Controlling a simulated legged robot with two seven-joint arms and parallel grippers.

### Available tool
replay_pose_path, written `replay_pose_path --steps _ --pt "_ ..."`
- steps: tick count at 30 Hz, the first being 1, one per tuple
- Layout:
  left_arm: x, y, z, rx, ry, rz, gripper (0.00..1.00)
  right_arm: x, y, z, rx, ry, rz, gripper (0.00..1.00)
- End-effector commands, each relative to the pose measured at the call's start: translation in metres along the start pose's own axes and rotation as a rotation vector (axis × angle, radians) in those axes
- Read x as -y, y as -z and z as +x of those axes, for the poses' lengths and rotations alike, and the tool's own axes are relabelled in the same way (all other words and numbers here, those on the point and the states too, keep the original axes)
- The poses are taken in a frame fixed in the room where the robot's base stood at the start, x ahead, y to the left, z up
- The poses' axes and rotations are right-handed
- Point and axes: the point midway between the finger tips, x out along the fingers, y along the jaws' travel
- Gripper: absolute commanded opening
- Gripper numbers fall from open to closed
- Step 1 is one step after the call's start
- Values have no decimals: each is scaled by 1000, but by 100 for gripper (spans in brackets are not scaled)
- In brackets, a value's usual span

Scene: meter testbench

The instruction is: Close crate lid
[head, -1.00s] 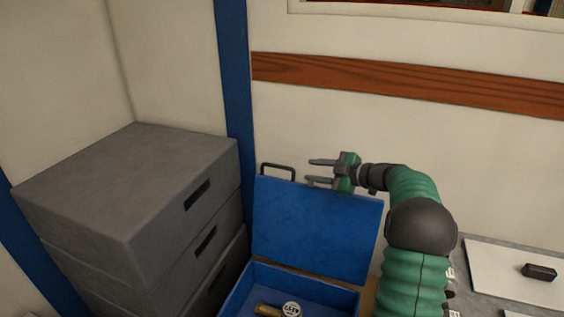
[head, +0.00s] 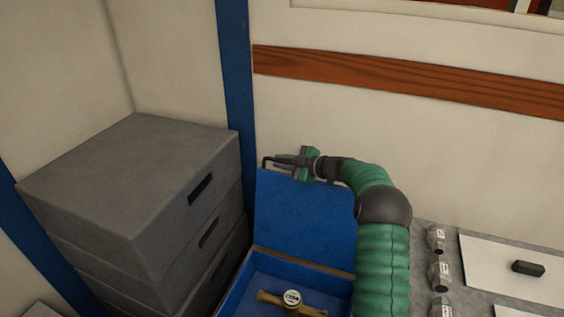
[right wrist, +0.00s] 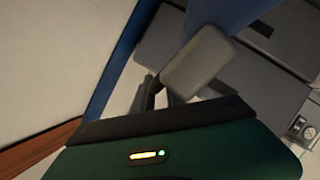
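The blue crate (head: 236,294) stands at the lower middle of the head view. Its blue lid (head: 305,215) is raised upright at the back, with a dark handle (head: 265,163) on its top edge. A brass meter (head: 292,299) lies inside the crate. My right gripper (head: 280,160) is at the lid's top edge, its fingers pointing left at the handle. I cannot tell whether they touch or grip it. One grey finger pad (right wrist: 198,65) shows large in the right wrist view. My forearm hides the lid's right side. My left gripper is out of view.
Stacked grey cases (head: 130,190) stand close to the crate's left. A blue post (head: 237,80) and the wall are behind. On the right, a grey bench (head: 425,232) holds several meters (head: 439,272) and a white board (head: 500,268) with a black block (head: 528,268).

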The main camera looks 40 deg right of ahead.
Motion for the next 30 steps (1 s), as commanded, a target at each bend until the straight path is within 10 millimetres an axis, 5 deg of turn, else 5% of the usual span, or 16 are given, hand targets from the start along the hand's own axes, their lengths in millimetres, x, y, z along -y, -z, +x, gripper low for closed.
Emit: replay_pose_path --steps 3,30 --pt "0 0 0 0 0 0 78 0 0 -1 0 0 0 0" --pt "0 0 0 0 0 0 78 -1 -1 -3 1 -2 -2 0"
